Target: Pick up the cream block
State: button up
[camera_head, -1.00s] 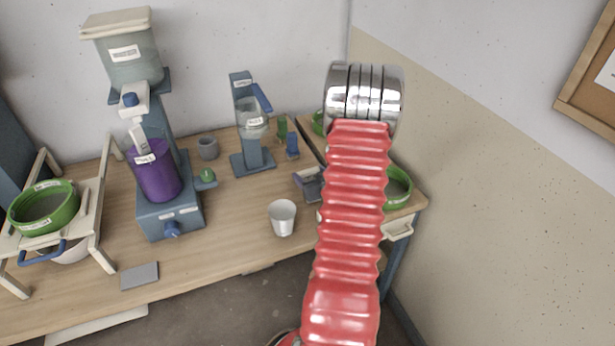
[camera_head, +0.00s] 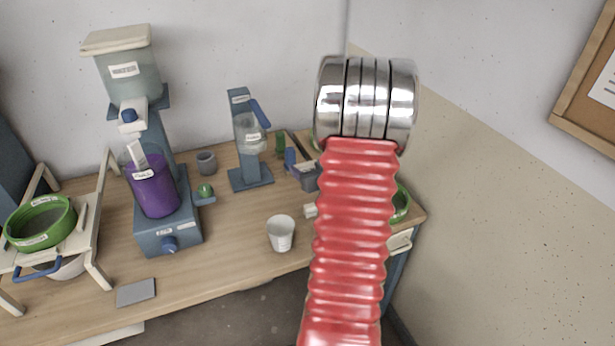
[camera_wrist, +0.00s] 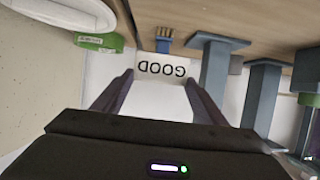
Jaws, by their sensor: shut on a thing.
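My gripper (camera_wrist: 160,88) shows in the wrist view with its two dark fingers on either side of a cream block (camera_wrist: 162,72). The block is pale and boxy, with dark letters reading "GOOD" upside down on its face. My gripper is shut on it. In the head view my red, ribbed arm hides the gripper. A small whitish piece (camera_head: 310,211) shows at the arm's left edge; I cannot tell whether it is the held block.
The wooden table holds a blue machine with a purple bucket (camera_head: 155,187), a blue stand (camera_head: 249,150), a white cup (camera_head: 281,234) and a grey slab (camera_head: 136,292). A green bowl (camera_head: 401,203) is partly behind my arm. A wall stands close on the right.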

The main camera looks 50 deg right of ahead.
jog(key=shift+r, duration=0.3)
dwell(0.5)
